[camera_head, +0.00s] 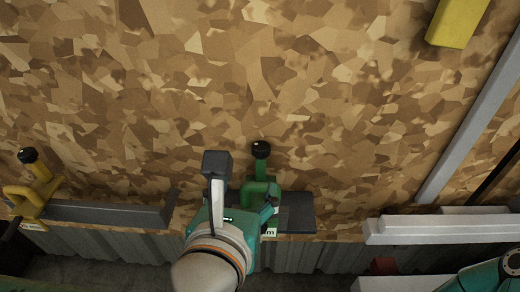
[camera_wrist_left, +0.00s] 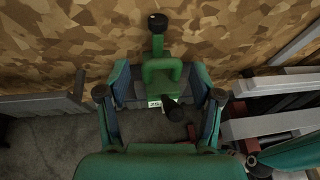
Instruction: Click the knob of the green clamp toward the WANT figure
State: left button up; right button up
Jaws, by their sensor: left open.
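The green clamp (camera_head: 253,190) sits at the lower edge of the patterned board, its black round knob (camera_head: 261,149) pointing up the picture. In the left wrist view the clamp (camera_wrist_left: 160,68) is near the middle, with the black knob (camera_wrist_left: 157,22) above and a second black end (camera_wrist_left: 173,112) below. A small white label (camera_wrist_left: 154,104) sits under it, too small to read surely. No WANT figure can be made out. My left gripper (camera_head: 243,188) is open, one finger on each side of the clamp body; contact cannot be told. My right gripper is out of view.
A yellow clamp (camera_head: 38,197) with a black knob stands at the far left. A yellow block (camera_head: 456,22) lies at the upper right. Grey rails (camera_head: 470,125) and white bars (camera_head: 440,229) border the right side. The board above the clamp is clear.

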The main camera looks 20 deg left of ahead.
aim_at(265, 154)
pick_arm(q)
jog(key=x, duration=1.5)
jog(key=shift+w+a+f, duration=0.3)
jog(key=c, duration=1.1)
jog(key=shift+c, duration=0.2)
jog(key=shift+d+n+y, duration=0.1)
jog(key=shift+n+y, duration=0.2)
jog(key=shift+y, duration=0.1)
jog(key=shift+w+d+n+g+y, duration=0.15)
jog(key=shift+n+g+y, duration=0.1)
jog(key=shift+n+y, duration=0.35)
jog(key=shift+s+d+n+g+y, duration=0.1)
jog(key=shift+n+g+y, duration=0.25)
jog(key=shift+y, duration=0.35)
jog(key=shift+w+d+n+g+y+p, duration=0.15)
jog(key=shift+n+g+y+p, duration=0.3)
jog(key=shift+n+y, duration=0.4)
jog(key=shift+w+d+n+g+y+p, duration=0.1)
jog(key=shift+n+g+y+p, duration=0.3)
jog(key=shift+n+y, duration=0.45)
